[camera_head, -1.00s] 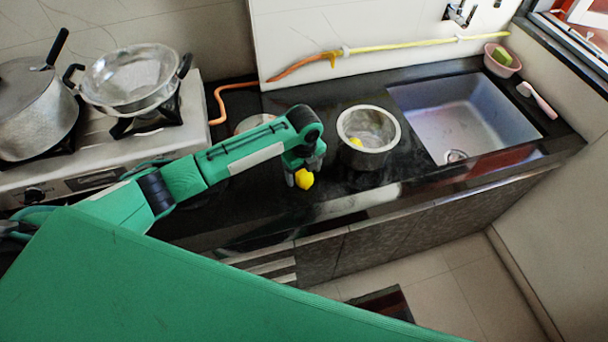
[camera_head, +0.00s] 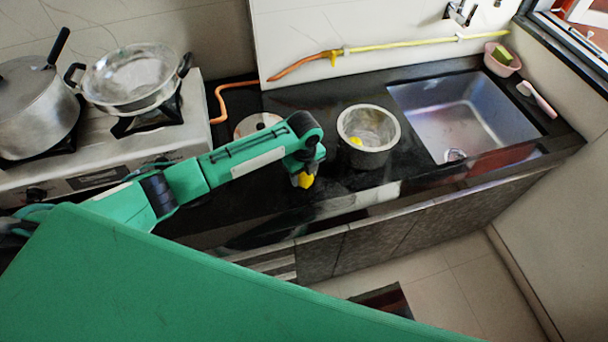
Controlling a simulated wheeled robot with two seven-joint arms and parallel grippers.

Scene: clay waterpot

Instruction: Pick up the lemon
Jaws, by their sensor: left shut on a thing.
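A yellow lemon (camera_head: 306,181) is at the tips of my left gripper (camera_head: 303,176), over the black counter near its front edge. The left gripper points down and is shut on the lemon, and its fingers partly hide it. I cannot tell whether the lemon touches the counter. My right gripper is not in view.
A stove (camera_head: 95,180) with pans is at the left. A round lid-like thing (camera_head: 257,124) lies behind my left arm. A sink (camera_head: 462,115) is at the right, with a pink bowl (camera_head: 502,60) beyond it. Dark counter (camera_head: 290,98) is clear behind the pot.

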